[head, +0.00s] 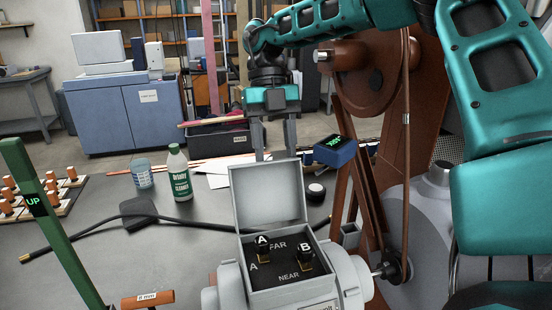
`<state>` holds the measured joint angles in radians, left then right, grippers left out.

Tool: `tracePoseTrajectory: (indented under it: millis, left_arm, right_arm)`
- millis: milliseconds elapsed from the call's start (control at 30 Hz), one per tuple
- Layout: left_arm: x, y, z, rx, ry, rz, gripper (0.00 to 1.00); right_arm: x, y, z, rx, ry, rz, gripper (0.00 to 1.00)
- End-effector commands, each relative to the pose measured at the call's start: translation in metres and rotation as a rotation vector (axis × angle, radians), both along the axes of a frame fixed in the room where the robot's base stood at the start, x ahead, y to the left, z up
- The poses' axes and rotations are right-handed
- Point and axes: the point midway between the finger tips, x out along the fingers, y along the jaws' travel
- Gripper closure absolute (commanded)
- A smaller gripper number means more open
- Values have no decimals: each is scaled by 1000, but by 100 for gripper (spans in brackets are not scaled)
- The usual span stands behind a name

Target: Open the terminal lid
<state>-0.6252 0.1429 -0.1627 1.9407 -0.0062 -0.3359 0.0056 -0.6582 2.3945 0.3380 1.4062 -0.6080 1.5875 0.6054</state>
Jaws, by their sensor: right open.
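The terminal box (325,284) is light grey and sits on a grey motor body at the bottom centre. Its lid (268,197) stands raised, nearly upright, at the box's back edge. Inside, two terminals marked A (262,246) and B (305,250) show on a black plate with the words FAR and NEAR. My right gripper (274,152) points down just above and behind the lid's top edge in the picture. Its two fingers are apart with nothing seen between them. The lid hides the lower fingertips, so I cannot tell if they touch it. My left gripper is out of view.
A green bottle (180,174), a blue-marked beaker (143,173) and a black cable (90,235) are on the table to the left. A green post (45,215) marked UP stands at the far left. A blue display (334,150) and a brown machine (365,85) are at the right.

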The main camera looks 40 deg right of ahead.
Motion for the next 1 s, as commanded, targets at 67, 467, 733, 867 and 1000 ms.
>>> tracePoseTrajectory:
  millis: [67, 467, 733, 867, 1000]
  left_arm:
    - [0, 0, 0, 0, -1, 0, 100]
    - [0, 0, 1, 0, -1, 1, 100]
    - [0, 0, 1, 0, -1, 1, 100]
    - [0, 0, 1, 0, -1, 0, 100]
    - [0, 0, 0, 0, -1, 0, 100]
  right_arm:
    - [-4, 2, -9, 0, 2, 1, 49]
    - [-7, 4, -20, -1, 1, -1, 49]
    - [-7, 4, -20, -1, 0, 0, 70]
    - [-7, 4, -20, -1, 0, 0, 82]
    - [-7, 4, -20, -1, 0, 0, 96]
